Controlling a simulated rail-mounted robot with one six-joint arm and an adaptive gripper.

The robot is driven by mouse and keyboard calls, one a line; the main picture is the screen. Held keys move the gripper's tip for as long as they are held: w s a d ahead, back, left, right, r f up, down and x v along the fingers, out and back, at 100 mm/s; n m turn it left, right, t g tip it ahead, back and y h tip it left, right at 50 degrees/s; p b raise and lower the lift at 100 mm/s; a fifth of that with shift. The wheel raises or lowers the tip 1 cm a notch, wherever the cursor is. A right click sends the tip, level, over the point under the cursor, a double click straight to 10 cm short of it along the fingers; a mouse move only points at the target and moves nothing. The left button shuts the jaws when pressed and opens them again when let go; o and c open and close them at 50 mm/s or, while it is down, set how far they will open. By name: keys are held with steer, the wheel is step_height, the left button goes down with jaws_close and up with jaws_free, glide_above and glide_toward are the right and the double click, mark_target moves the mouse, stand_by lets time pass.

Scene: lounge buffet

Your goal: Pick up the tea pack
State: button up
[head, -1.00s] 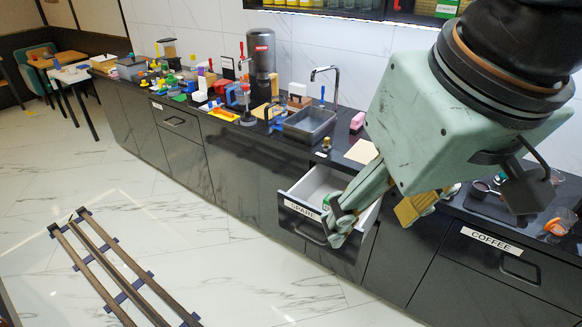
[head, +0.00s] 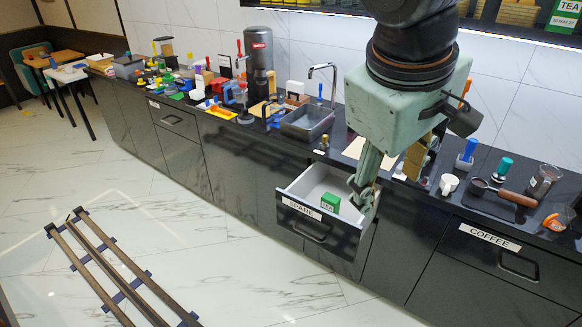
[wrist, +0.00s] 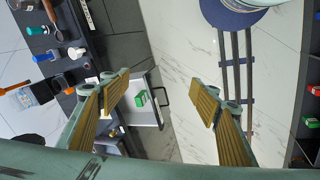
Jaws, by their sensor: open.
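A small green tea pack (head: 330,202) with a white label stands inside the open white-lined drawer marked SPARE (head: 300,209). It also shows in the wrist view as a small green box (wrist: 141,99), seen from some distance between my fingers. My gripper (head: 363,190) is over the right side of the drawer in the head view and covers part of it. In the wrist view my gripper (wrist: 164,93) has its fingers wide apart, with nothing between the pads. The tea pack appears apart from both fingers.
The dark counter holds a sink (head: 308,122), a white mug (head: 448,184) and many coloured items at left. Another green TEA pack (head: 566,14) stands on the upper right shelf. Floor rails (head: 110,265) lie in front, with clear floor around the drawer.

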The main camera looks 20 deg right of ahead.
steer(key=w+d+f+n+h+b, duration=0.1)
steer(key=w+d+f+n+h, duration=0.1)
steer(key=w+d+f+n, duration=0.45)
steer(key=w+d+f+n+h, duration=0.1)
steer(key=w+f, duration=0.2)
steer(key=w, duration=0.7)
steer(key=w+d+f+n+h+b, duration=0.1)
steer(key=w+d+f+n+h, duration=0.2)
steer(key=w, duration=0.5)
steer(key=w+f+n+t, duration=0.2)
steer(key=w+f+n, duration=0.4)
steer(key=w+f, duration=0.65)
steer(key=n+y+b, duration=0.1)
steer(key=n+y, duration=0.1)
steer(key=n, duration=0.3)
glide_toward(330, 199)
steer(key=shift+s+a+r+t, duration=0.3)
steer(key=shift+s+a+r, duration=0.4)
steer(key=shift+a, duration=0.2)
steer(key=shift+b+x, duration=0.75)
steer(key=shift+x, duration=3.55)
steer(key=shift+d, duration=0.2)
steer(key=shift+b+x, duration=0.55)
steer(key=shift+x, duration=1.95)
steer(key=shift+d+r, duration=0.1)
